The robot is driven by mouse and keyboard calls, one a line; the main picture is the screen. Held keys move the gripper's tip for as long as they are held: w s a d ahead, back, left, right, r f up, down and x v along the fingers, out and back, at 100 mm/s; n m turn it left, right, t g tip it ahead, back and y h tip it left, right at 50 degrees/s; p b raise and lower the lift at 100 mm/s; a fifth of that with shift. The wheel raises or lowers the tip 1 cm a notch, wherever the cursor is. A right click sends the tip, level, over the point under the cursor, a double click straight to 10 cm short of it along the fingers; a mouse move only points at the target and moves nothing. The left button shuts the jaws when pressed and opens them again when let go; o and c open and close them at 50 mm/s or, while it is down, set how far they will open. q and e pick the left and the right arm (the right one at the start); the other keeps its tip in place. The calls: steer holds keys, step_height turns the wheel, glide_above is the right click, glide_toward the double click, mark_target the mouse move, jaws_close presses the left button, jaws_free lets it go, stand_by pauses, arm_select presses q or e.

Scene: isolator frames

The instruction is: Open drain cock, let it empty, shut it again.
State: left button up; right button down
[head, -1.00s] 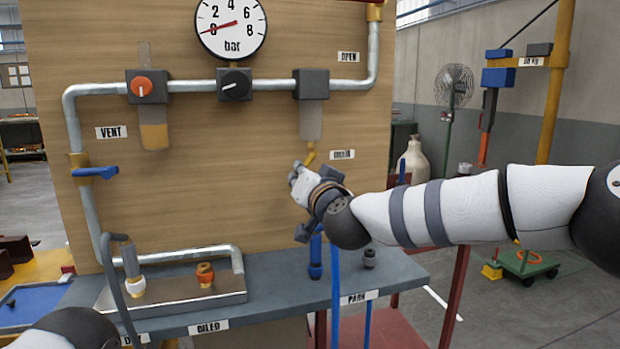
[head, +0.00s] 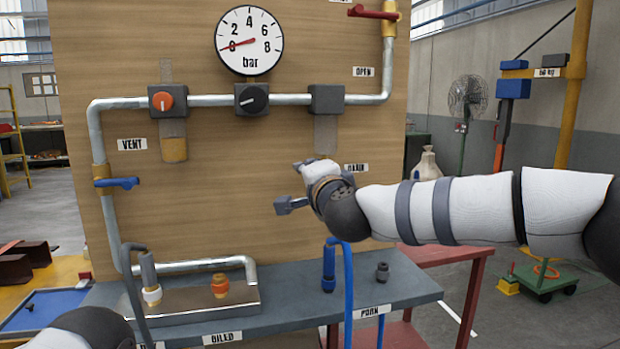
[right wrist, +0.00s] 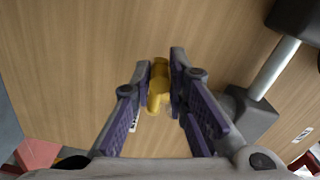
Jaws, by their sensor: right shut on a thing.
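The yellow drain cock (right wrist: 158,84) shows in the right wrist view, with my right gripper's two fingers (right wrist: 160,80) on either side of it. My right gripper (head: 303,178) is shut on the cock. In the head view my wrist and gripper hide the cock, just left of a partly covered label. The grey bowl (head: 325,132) hangs above it under a dark block (head: 327,99). I cannot tell whether liquid is in the bowl or coming out. My left gripper is out of view.
The gauge (head: 249,41) needle points near 0. Another bowl (head: 174,148) hangs at left. A red lever (head: 372,13) and blue lever (head: 117,183) sit on the pipe. The grey bench (head: 405,291) below carries a blue hose (head: 348,290) and fittings.

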steer(key=shift+r+m, duration=0.4)
steer(key=shift+r, duration=0.2)
steer(key=c, duration=1.6)
jaws_free()
steer(key=shift+o, duration=0.2)
steer(key=shift+f, duration=0.2)
steer(key=shift+s, duration=0.3)
steer(key=v, duration=1.1)
steer(key=shift+s, duration=0.2)
steer(key=shift+d, duration=0.15)
